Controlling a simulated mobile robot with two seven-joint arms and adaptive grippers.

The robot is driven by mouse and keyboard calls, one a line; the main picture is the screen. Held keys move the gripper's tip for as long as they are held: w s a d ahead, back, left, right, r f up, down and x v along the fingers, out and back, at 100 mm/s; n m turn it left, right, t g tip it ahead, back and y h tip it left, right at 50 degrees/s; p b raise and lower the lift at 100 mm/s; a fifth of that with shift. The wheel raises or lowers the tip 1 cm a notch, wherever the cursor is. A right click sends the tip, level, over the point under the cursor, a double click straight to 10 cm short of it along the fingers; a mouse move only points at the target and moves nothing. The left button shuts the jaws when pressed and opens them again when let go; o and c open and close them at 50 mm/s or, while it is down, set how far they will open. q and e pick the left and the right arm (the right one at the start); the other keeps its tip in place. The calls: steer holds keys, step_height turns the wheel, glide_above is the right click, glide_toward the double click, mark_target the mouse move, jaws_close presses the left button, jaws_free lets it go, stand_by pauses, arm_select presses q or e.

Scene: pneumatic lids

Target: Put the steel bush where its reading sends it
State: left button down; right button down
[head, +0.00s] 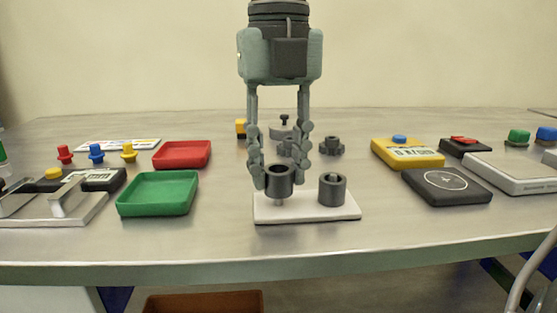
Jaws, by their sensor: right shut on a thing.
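My right gripper (279,178) comes down from the top centre and is shut on a dark grey hollow bush (279,184), which I take for the steel bush. The held bush is upright over the left part of a white plate (306,213), with a short post showing below it. A second dark grey bush (332,190) stands on the right part of that plate, apart from the gripper. A red tray (182,155) and a green tray (157,194) are empty on the left. My left gripper is not in view.
A yellow device with a display (408,153) and a black pad (446,187) are at right, beside a grey flat device (518,173). A measuring device (85,181) is at far left. Dark knobbed parts (331,146) stand behind the gripper. The front table strip is clear.

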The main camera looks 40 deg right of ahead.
steer(key=shift+f+b, duration=0.7)
steer(key=shift+f, duration=0.15)
stand_by(0.4)
steer(key=c, duration=1)
jaws_free()
steer(key=o, duration=0.4)
steer(key=shift+r, duration=0.15)
steer(key=shift+r+p, duration=2.65)
steer(key=shift+r, duration=0.8)
